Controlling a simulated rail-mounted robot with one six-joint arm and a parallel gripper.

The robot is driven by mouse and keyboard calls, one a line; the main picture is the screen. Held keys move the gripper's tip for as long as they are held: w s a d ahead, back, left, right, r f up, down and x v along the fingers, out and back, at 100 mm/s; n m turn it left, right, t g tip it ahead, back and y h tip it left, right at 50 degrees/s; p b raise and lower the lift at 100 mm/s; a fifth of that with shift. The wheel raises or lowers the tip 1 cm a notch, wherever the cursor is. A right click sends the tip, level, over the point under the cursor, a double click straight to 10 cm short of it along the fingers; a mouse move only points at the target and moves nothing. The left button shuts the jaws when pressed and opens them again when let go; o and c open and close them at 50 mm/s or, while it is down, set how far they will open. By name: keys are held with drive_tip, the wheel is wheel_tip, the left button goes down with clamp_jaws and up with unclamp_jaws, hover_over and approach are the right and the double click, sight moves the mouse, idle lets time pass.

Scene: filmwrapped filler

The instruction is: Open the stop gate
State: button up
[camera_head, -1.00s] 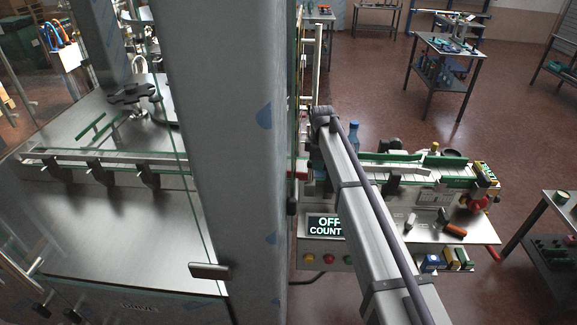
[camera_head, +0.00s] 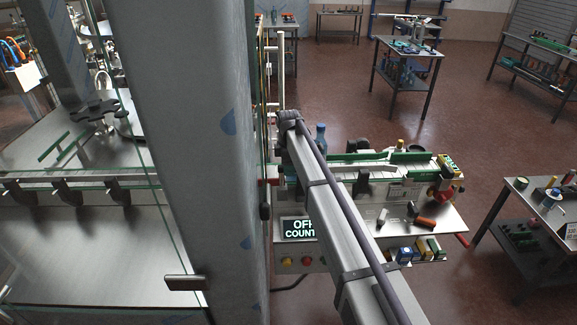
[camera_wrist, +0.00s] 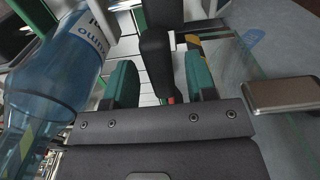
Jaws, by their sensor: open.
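My gripper (camera_wrist: 159,68) is open in the wrist view, with its two green-padded fingers apart. A black upright handle-like part (camera_wrist: 155,45) stands between and beyond the fingers, with a small red part low down near it. I cannot tell whether this is the stop gate or whether a finger touches it. A clear blue bottle (camera_wrist: 45,85) fills the left side of the wrist view, tilted in the picture, beside the left finger. In the head view my arm hides the gripper. The conveyor (camera_head: 375,172) with green guide rails lies right of the arm.
A glass panel edge with a metal clasp (camera_wrist: 285,93) is close on the right of the gripper. In the head view a broad steel column (camera_head: 190,130) stands left of the arm. A lit sign (camera_head: 298,228) reads "OFF COUNT". Small boxes (camera_head: 420,250) sit at the bench front.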

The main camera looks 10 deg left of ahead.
wheel_tip(320, 180, up, 11)
drive_tip(key=p, duration=1)
drive_tip(key=shift+f+p, duration=0.15)
drive_tip(key=shift+p, duration=0.15)
